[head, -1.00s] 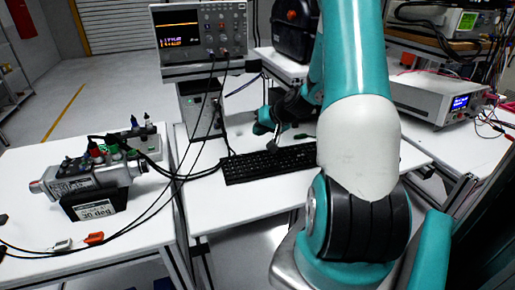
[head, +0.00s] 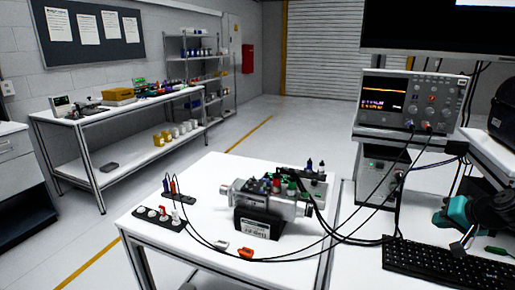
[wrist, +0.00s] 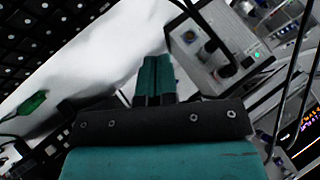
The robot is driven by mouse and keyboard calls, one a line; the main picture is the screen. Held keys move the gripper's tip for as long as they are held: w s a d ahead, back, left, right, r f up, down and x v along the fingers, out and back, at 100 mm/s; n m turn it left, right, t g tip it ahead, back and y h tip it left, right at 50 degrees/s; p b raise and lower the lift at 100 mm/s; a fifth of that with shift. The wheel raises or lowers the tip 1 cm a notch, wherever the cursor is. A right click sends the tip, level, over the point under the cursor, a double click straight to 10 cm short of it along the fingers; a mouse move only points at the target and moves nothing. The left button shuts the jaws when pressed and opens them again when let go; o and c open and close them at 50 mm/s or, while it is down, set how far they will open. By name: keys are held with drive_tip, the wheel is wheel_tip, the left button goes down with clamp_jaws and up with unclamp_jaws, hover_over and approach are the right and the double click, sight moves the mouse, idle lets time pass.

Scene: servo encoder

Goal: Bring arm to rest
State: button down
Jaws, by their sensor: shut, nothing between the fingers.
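My gripper (wrist: 155,80) is shut and empty in the wrist view, its two teal fingers side by side. It points over the white table (wrist: 110,55) between the black keyboard (wrist: 45,30) and a grey power unit (wrist: 215,40). In the head view part of my gripper (head: 462,225) shows at the right edge, just above the keyboard (head: 440,265). Most of the arm is outside that view. The servo motor (head: 268,208) sits in a black cradle on the left white table (head: 205,175), with cables running from it.
Black cables (head: 335,235) hang and loop between the tables. The floor (head: 290,125) behind the left table is open.

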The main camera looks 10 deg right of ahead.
drive_tip(key=a+r+n+g+y, duration=0.2)
drive_tip(key=a+r+n, duration=0.25)
drive_tip(key=a, duration=0.85)
drive_tip(key=a+r+n+g+y, duration=0.25)
drive_tip(key=a+r, duration=0.35)
drive_tip(key=a, duration=0.7)
drive_tip(key=s+a+r+n+g, duration=0.2)
drive_tip(key=s+a+n, duration=0.2)
drive_tip(key=s+a, duration=0.3)
drive_tip(key=s+a+r+n+g+h, duration=0.1)
drive_tip(key=s+a+r+n+g, duration=0.1)
drive_tip(key=s+a, duration=0.6)
drive_tip(key=s+r+n, duration=0.1)
drive_tip(key=s+n, duration=0.1)
drive_tip(key=s, duration=0.3)
drive_tip(key=shift+s+a+r+g, duration=0.15)
drive_tip(key=shift+s+a+g, duration=0.1)
drive_tip(key=shift+g, duration=0.1)
